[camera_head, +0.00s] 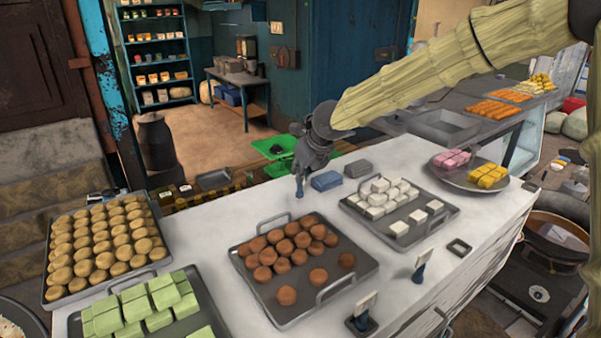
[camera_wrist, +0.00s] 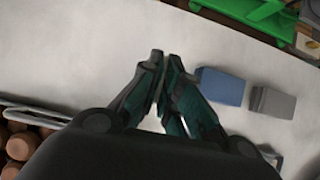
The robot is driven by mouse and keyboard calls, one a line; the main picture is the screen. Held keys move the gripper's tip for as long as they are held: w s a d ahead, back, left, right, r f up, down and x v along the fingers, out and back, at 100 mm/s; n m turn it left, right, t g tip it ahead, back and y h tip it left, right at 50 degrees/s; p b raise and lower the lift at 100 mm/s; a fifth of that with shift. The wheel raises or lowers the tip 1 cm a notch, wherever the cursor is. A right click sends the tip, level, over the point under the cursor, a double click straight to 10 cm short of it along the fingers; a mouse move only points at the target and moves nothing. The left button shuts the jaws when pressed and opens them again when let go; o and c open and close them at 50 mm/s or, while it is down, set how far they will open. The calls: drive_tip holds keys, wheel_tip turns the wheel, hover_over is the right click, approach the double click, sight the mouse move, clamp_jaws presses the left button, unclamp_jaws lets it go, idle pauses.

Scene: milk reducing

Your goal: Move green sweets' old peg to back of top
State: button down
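The green sweets (camera_head: 140,305) are square blocks stacked on a grey tray (camera_head: 209,304) at the lower left of the head view. A small dark peg with a pale card (camera_head: 362,318) stands at the counter's front edge, and a blue peg with a card (camera_head: 419,271) stands farther right. I cannot tell which is the green sweets' old peg. My gripper (camera_head: 300,192) hangs over the white counter top, behind the brown sweets. In the wrist view its teal fingertips (camera_wrist: 164,58) meet, with nothing visible between them.
Trays of brown balls (camera_head: 285,262) and white cubes (camera_head: 384,195) stand on the counter (camera_head: 235,222). A blue block (camera_head: 326,181) and a grey block (camera_head: 358,168) lie right of my gripper. An empty dark square frame (camera_head: 459,247) lies at the front right. The counter left of my gripper is clear.

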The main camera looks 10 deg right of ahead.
drive_tip(key=shift+w+a+f, duration=0.1)
drive_tip(key=shift+f, duration=0.5)
drive_tip(key=shift+f, duration=0.25)
drive_tip(key=c, duration=1.6)
unclamp_jaws()
drive_tip(key=shift+c, duration=0.2)
drive_tip(key=shift+r, duration=0.3)
drive_tip(key=shift+s+r, duration=0.3)
drive_tip(key=b+v, duration=0.2)
drive_tip(key=v, duration=0.9)
drive_tip(key=shift+d, duration=0.2)
